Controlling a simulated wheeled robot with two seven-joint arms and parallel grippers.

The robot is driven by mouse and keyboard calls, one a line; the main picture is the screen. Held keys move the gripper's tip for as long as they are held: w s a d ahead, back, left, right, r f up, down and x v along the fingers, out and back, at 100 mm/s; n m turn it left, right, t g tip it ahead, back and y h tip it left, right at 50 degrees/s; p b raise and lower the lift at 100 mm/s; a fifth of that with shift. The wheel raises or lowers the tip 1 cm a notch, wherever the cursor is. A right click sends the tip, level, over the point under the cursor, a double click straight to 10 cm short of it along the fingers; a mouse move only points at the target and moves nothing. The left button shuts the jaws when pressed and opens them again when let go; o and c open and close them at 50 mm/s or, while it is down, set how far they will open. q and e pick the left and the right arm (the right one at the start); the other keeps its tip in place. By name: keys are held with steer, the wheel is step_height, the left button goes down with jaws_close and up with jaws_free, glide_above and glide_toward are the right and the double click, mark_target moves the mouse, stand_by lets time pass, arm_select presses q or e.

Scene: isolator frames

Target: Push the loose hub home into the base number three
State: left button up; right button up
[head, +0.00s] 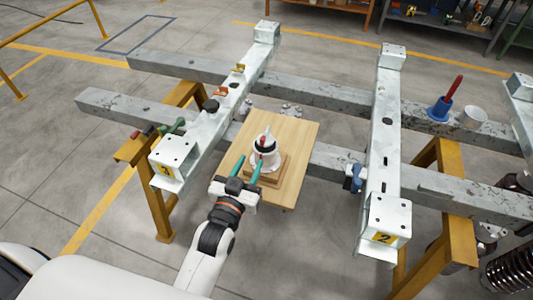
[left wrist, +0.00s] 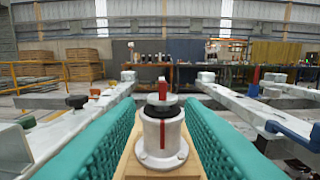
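A white flanged base (head: 264,160) with a black ring and a pale upright top piece stands on a small wooden block on a wooden board (head: 293,140). In the left wrist view the white base (left wrist: 161,145) carries a black disc (left wrist: 161,110) with a red-and-white post (left wrist: 162,88) above it. I cannot tell how deep the disc sits, and no number shows on this base. My left gripper (head: 247,168) is open, its teal fingers just on the near side of the base. In the wrist view they flank it with gaps. My right gripper is not in view.
A pale beam marked 3 (head: 187,150) lies left of the board, bearing a black knob (head: 211,105). A beam marked 2 (head: 385,160) lies to the right. Grey crossbeams (head: 300,93) run behind. A blue holder with a red handle (head: 440,108) stands at right.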

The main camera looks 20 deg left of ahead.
arm_select(q)
glide_toward(269, 126)
steer(key=shift+w+a+f+p, duration=0.15)
steer(key=shift+w+f+p, duration=0.25)
steer(key=shift+w, duration=0.4)
steer(key=shift+w+d+f+p, duration=0.1)
steer(key=shift+w+p, duration=0.1)
steer(key=shift+w, duration=1.3)
steer(key=shift+w+d+p, duration=0.1)
steer(key=shift+w+p, duration=0.1)
steer(key=shift+w, duration=1.3)
jaws_close()
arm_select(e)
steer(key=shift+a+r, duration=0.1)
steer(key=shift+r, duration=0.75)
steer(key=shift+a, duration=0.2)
arm_select(q)
steer(key=shift+r, duration=0.3)
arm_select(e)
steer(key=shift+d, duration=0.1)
